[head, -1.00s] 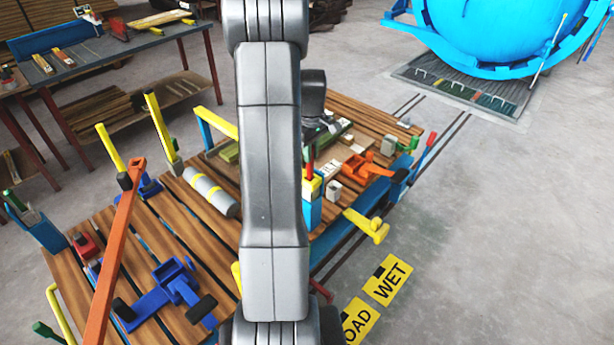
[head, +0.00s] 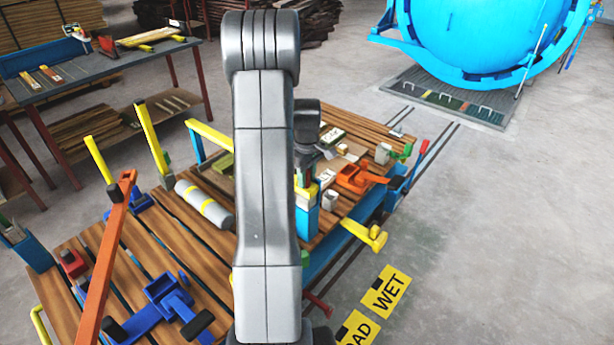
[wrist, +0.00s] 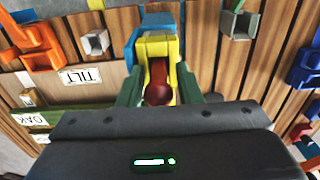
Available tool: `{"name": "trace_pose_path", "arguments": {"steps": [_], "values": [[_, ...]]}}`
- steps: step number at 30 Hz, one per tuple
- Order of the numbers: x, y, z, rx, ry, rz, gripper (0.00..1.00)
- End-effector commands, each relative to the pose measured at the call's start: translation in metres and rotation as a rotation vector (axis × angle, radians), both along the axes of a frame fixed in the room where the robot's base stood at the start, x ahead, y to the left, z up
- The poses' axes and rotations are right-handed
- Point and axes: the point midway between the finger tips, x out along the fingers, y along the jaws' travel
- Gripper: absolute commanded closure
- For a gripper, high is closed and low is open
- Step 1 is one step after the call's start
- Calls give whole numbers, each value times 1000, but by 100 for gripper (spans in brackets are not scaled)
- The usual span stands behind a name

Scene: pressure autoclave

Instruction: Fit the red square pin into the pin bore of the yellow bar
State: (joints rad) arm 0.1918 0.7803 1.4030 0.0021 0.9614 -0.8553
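In the wrist view, the red pin (wrist: 158,91) lies between the green fingers of my gripper (wrist: 160,92). Its rounded end faces the camera, and its far end is hidden. The fingers stand apart, with visible gaps beside the red end, so my gripper looks open around it. A yellow piece (wrist: 157,46) lies just beyond and flanks the red pin, above a blue block. In the head view, a yellow bar (head: 213,133) stands on a blue post at the table's back. I cannot tell its pin bore. My arm hides part of the table.
A blue box (head: 306,222) stands at the table's right edge, near a yellow handle (head: 366,235). An orange fixture (head: 358,179) and a grey square tube (head: 329,199) are close by. A long orange lever (head: 108,255) rises at left. A grey cylinder (head: 204,206) lies on the slats.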

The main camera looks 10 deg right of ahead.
Motion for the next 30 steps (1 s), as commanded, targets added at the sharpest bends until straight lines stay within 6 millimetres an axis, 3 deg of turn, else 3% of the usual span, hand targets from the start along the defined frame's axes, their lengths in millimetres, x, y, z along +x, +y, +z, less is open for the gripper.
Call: {"name": "trace_pose_path", "arguments": {"steps": [16, 30], "values": [[3, -2, 9, -6, -10, 1, 62], [2, -1, 101, -4, -8, 0, 62]]}}
